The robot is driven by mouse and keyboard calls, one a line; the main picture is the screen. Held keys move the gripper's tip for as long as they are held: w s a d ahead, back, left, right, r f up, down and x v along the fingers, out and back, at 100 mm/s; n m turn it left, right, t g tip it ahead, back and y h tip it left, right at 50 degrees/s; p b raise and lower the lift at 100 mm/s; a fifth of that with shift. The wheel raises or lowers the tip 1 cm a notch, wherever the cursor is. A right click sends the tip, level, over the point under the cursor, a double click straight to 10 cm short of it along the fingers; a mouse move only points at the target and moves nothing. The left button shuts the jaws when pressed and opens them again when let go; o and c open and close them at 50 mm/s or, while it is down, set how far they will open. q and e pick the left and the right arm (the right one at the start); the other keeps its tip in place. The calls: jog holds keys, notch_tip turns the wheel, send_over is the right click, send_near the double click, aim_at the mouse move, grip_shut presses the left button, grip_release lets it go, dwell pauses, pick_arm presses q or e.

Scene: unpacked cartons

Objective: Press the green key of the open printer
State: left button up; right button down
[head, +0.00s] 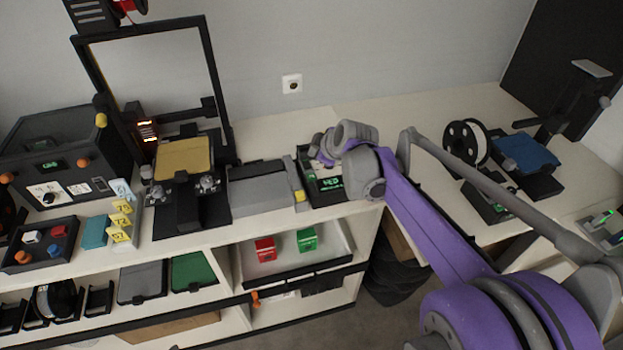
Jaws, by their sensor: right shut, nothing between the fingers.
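An open-frame printer with a tall black frame (212,85) and a gold bed (184,158) stands on the bench at left. A grey box (262,187) sits to its right, and beside that a black control box (322,197) with a lit green display. My right gripper (324,158) is shut and empty, over the back part of the control box; I cannot tell whether it touches. The gripper and wrist cover part of that box, and I cannot make out a green key on it. A second open printer with a blue bed (526,152) stands at the far right. My left gripper is out of view.
A closed dark printer (65,152) with orange knobs stands at far left. Red (265,249) and green (307,240) boxes sit on the shelf below. The bench behind my gripper is clear to the wall.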

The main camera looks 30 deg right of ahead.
jog(key=b, duration=0.3)
send_over(315, 179)
notch_tip(315, 179, down, 5)
jog(key=shift+s+f, duration=0.1)
jog(key=shift+f, duration=0.05)
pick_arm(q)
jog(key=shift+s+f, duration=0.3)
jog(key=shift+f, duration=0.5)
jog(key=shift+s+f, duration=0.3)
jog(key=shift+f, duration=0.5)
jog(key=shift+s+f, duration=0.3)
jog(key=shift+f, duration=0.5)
pick_arm(e)
jog(key=shift+f, duration=0.45)
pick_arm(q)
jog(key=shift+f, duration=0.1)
pick_arm(e)
jog(key=shift+f, duration=0.15)
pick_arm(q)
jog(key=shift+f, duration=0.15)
pick_arm(e)
jog(key=shift+f, duration=0.25)
